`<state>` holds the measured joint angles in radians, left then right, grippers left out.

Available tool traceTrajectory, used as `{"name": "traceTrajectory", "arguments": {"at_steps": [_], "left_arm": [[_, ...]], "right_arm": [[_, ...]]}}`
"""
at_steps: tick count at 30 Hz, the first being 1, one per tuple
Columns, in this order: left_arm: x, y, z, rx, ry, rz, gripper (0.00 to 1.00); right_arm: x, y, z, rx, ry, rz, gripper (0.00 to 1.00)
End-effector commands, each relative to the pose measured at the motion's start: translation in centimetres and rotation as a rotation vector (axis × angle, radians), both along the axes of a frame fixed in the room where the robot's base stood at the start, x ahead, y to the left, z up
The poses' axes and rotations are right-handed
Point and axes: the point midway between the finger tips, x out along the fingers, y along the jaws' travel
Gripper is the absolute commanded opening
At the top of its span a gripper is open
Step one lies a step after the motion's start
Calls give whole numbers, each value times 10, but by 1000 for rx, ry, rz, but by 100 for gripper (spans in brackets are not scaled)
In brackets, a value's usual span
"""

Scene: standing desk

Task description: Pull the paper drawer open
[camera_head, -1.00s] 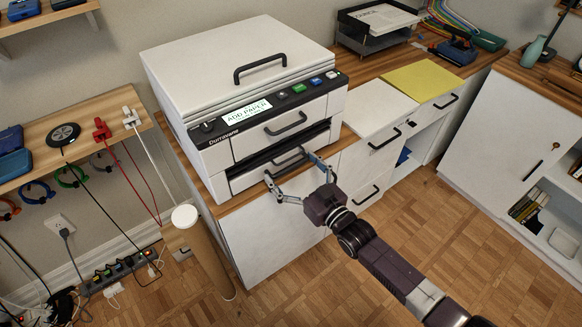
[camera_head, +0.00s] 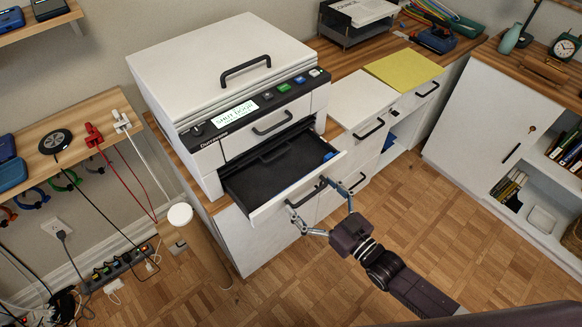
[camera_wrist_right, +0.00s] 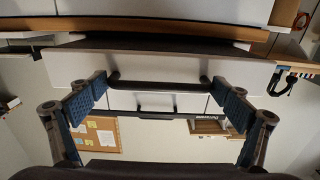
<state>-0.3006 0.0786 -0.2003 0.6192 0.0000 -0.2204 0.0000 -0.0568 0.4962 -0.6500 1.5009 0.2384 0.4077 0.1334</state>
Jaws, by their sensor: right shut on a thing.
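The printer (camera_head: 222,75) is a white box on the wooden counter. Its lower paper drawer (camera_head: 272,207) is pulled out toward me. The dark tray inside shows and looks empty of paper, with a small blue piece at its right side. My right gripper (camera_head: 308,195) is at the drawer front, its fingers on either side of the dark bar handle (camera_head: 307,191). The right wrist view shows the handle (camera_wrist_right: 160,86) between the two blue-padded fingers (camera_wrist_right: 160,92). My left gripper is out of view.
The upper drawer of the printer stays closed. A yellow sheet (camera_head: 403,70) and a white cabinet (camera_head: 362,98) stand to the right. A tan cylinder (camera_head: 205,245) stands on the floor at left. The wooden floor (camera_head: 420,240) in front is clear.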

Motion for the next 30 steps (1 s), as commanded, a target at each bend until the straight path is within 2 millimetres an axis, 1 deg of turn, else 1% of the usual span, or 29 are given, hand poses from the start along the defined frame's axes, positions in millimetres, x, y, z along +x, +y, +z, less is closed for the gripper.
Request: {"name": "traceTrajectory", "arguments": {"at_steps": [1,6,9,13,16,21,30], "left_arm": [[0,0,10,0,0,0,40],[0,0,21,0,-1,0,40],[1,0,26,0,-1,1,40],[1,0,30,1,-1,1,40],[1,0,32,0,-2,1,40],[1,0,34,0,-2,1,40],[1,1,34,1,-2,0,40]], "right_arm": [[-16,-13,2,-4,9,-2,50],[-58,-44,1,-4,8,-2,50],[-80,-59,1,-4,6,-1,50],[-102,-75,0,-3,4,-1,50],[-113,-84,0,-2,2,-2,50],[-125,-92,0,-2,1,-2,50],[-127,-95,0,0,-1,-3,50]]}}
